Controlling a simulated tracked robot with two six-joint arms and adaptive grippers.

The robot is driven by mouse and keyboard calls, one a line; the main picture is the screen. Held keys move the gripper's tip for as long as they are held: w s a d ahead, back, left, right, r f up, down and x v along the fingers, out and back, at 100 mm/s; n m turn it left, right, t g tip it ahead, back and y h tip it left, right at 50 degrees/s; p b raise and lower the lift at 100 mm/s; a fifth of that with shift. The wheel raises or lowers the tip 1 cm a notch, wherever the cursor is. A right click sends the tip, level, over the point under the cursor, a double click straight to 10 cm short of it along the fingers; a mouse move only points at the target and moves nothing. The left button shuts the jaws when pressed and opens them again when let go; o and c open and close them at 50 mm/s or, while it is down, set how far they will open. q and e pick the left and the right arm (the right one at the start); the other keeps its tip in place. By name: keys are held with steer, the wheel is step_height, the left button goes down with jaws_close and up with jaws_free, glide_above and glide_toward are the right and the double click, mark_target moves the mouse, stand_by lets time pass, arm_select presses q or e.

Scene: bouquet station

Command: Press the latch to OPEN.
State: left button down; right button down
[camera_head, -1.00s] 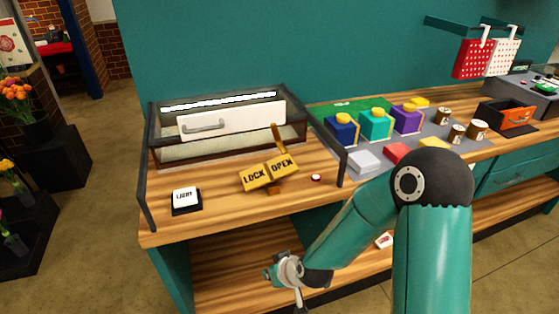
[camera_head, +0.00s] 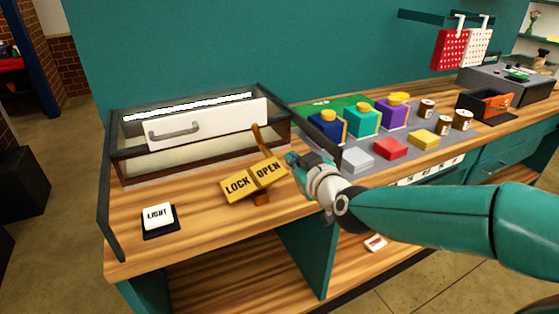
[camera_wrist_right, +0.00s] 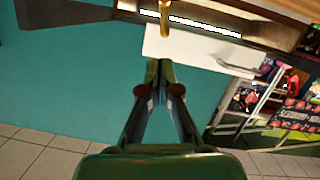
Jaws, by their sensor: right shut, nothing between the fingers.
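The yellow latch (camera_head: 254,180) stands on the wooden counter in front of the glass-sided case. Its left half reads LOCK and its right half reads OPEN, with the OPEN half sitting higher. A brass arm (camera_head: 258,138) rises behind it, over the right end of the case's white front panel (camera_head: 205,124). My right gripper (camera_head: 293,160) is shut and empty, just right of the OPEN half; contact cannot be told. In the right wrist view the closed fingertips (camera_wrist_right: 159,68) point toward the white panel (camera_wrist_right: 195,50), and a brass piece (camera_wrist_right: 164,18) shows above. My left gripper is not in view.
A white LIGHT button (camera_head: 158,217) sits at the counter's left front. A dark side rail (camera_head: 108,210) edges the counter's left. Right of my gripper are colored blocks (camera_head: 391,149), boxes with yellow tops (camera_head: 361,121) and small jars (camera_head: 444,125).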

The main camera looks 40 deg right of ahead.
glide_above(280, 166)
steer(key=a, duration=0.1)
steer(key=shift+s+f+p, duration=0.25)
steer(key=shift+f+p, duration=0.1)
steer(key=shift+f, duration=0.8)
steer(key=shift+w+d+f, duration=0.1)
steer(key=shift+d+f, duration=0.1)
steer(key=shift+f, duration=0.4)
steer(key=shift+w+d+f, duration=0.1)
steer(key=shift+d+f, duration=0.05)
steer(key=shift+f, duration=0.45)
steer(key=shift+d+f, duration=0.2)
steer(key=shift+f, duration=0.6)
steer(key=shift+s, duration=0.1)
